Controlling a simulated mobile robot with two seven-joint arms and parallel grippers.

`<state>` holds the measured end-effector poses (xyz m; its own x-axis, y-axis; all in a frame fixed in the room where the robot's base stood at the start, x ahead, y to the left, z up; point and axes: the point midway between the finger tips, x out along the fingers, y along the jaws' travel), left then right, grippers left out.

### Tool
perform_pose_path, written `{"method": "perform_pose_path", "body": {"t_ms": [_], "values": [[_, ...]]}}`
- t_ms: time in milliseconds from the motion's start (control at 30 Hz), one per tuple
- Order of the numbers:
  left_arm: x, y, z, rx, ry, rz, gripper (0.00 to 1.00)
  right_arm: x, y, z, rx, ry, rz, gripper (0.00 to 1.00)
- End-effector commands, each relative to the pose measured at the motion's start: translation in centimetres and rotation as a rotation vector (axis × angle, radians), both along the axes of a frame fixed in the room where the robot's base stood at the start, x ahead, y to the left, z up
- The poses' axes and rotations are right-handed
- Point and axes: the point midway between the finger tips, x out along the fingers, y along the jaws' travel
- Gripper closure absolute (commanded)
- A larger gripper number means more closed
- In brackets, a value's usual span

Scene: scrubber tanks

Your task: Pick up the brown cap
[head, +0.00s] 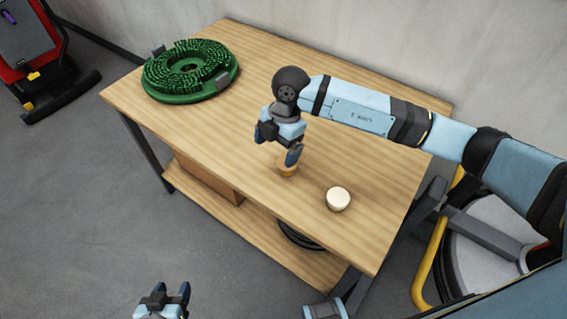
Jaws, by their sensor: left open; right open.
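The brown cap (287,171) sits on the wooden table (330,120) near its front edge, partly hidden by a finger of my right gripper. My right gripper (278,146) points down over the cap, with its fingers apart. One finger overlaps the cap in the picture; I cannot tell whether it touches it. A cream-white cap (338,199) stands on the table to the right of the brown cap. My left gripper (172,292) is open and empty at the bottom of the picture, in front of the table and away from both caps.
A green round brush (190,71) with grey clips lies at the table's far left end. A lower shelf (245,225) holds a brown box (208,180) and a dark round thing. A red machine (35,60) stands at the upper left.

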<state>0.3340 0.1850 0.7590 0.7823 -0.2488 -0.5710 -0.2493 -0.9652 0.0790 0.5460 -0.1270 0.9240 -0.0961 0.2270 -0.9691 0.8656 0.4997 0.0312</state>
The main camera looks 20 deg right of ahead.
Motion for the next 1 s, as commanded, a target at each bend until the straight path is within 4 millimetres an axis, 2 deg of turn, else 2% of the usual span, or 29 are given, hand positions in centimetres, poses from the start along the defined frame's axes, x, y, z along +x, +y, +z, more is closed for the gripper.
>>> {"method": "perform_pose_path", "body": {"t_ms": [33,100,200,267,600,867,1000], "values": [[0.0,-0.1,-0.6,-0.003,0.004,0.001,0.47,1.2,-1.5,0.0,-0.083,-0.030,-0.041,0.08],[-0.1,-0.2,-0.9,-0.005,0.009,0.003,0.47,2.2,-3.1,0.4,-0.168,-0.055,-0.092,0.08],[-0.1,-0.2,-1.0,-0.006,0.011,0.004,0.47,2.9,-4.2,0.4,-0.230,-0.076,-0.133,0.08],[-0.1,-0.1,-1.0,-0.005,0.011,0.004,0.47,3.0,-4.5,-0.3,-0.241,-0.078,-0.142,0.08],[0.0,0.4,-1.1,0.006,0.008,-0.001,0.47,3.0,-4.4,-6.4,-0.238,-0.077,-0.141,0.08],[0.2,0.6,-1.1,0.011,0.004,-0.002,0.47,3.0,-4.4,-8.1,-0.237,-0.078,-0.139,0.08],[0.2,0.5,-1.0,0.008,0.003,-0.001,0.47,3.1,-4.4,-9.7,-0.238,-0.077,-0.140,0.08]]}}
